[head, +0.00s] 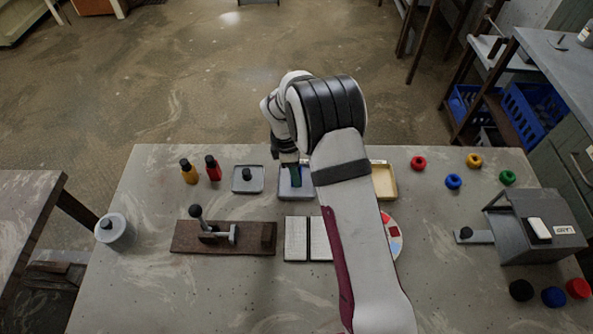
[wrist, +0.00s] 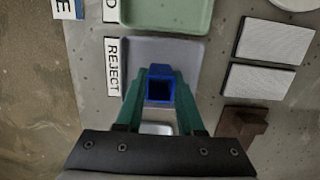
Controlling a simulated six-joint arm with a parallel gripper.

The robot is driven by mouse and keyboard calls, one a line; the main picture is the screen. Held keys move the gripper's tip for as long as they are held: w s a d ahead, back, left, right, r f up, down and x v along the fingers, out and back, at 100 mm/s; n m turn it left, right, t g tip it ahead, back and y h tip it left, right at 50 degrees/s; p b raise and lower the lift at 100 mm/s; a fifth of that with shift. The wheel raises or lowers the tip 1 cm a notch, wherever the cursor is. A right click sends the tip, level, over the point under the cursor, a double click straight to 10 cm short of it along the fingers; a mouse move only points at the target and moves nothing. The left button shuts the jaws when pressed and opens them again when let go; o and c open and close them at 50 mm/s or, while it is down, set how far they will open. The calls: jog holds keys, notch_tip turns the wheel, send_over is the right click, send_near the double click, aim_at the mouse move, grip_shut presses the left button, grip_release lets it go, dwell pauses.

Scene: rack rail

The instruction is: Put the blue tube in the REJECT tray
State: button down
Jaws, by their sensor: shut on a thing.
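My gripper (wrist: 160,88) is shut on the blue tube (wrist: 160,73). The wrist view shows the tube's square open end between the green fingers. The gripper and tube are over the grey-violet REJECT tray (wrist: 191,60), whose label (wrist: 113,67) reads REJECT. I cannot tell whether the tube touches the tray's floor. In the head view the tray (head: 283,191) shows at the middle back of the table, with my green gripper fingers (head: 296,176) over it. The tube is not clearly visible there.
A green tray (wrist: 165,14) lies beside the REJECT tray. A small grey tray (head: 248,186) and a yellow tray (head: 384,182) stand in the same row. Red and yellow bottles (head: 189,172) stand at left. A brown fixture (head: 222,240) and light plates (head: 296,240) lie in front.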

jog(key=shift+c, duration=2.2)
grip_release()
jog(key=shift+f, duration=0.1)
notch_tip(320, 180, up, 8)
